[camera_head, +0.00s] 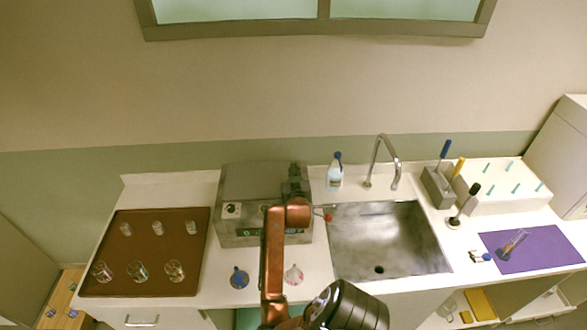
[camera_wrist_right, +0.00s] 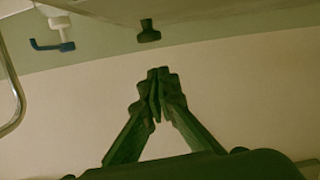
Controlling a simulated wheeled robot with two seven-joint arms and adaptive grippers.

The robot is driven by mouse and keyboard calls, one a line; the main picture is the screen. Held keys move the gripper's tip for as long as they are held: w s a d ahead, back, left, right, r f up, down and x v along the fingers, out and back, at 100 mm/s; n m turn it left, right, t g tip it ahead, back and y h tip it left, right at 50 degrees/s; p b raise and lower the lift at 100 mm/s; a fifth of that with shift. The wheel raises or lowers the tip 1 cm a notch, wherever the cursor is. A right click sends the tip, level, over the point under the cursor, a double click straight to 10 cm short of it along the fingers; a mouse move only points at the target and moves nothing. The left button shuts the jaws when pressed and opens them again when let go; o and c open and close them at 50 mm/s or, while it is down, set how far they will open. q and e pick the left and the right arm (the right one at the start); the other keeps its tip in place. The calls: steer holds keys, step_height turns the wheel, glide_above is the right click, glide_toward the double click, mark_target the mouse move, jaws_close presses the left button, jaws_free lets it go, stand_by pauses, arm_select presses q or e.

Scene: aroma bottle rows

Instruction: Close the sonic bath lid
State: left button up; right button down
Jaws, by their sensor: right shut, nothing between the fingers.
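The sonic bath (camera_head: 228,230) is a grey metal box on the counter, left of the sink. A dark knob (camera_wrist_right: 148,30) shows upside down in the right wrist view, against a pale surface along the top edge. My right gripper (camera_head: 295,178) is over the right rear part of the bath; its fingertips (camera_wrist_right: 157,78) are together and empty, apart from the knob in the picture. My left gripper is not in view.
A brown tray (camera_head: 150,250) with several glass beakers lies left of the bath. Small flasks (camera_head: 239,278) stand in front. The sink (camera_head: 385,240), faucet (camera_head: 378,155) and pump bottle (camera_head: 335,172) are to the right. The wall is close behind.

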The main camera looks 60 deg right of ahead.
steer(key=shift+r, duration=0.25)
step_height(320, 180, up, 10)
steer(key=shift+f, duration=0.2)
stand_by(0.4)
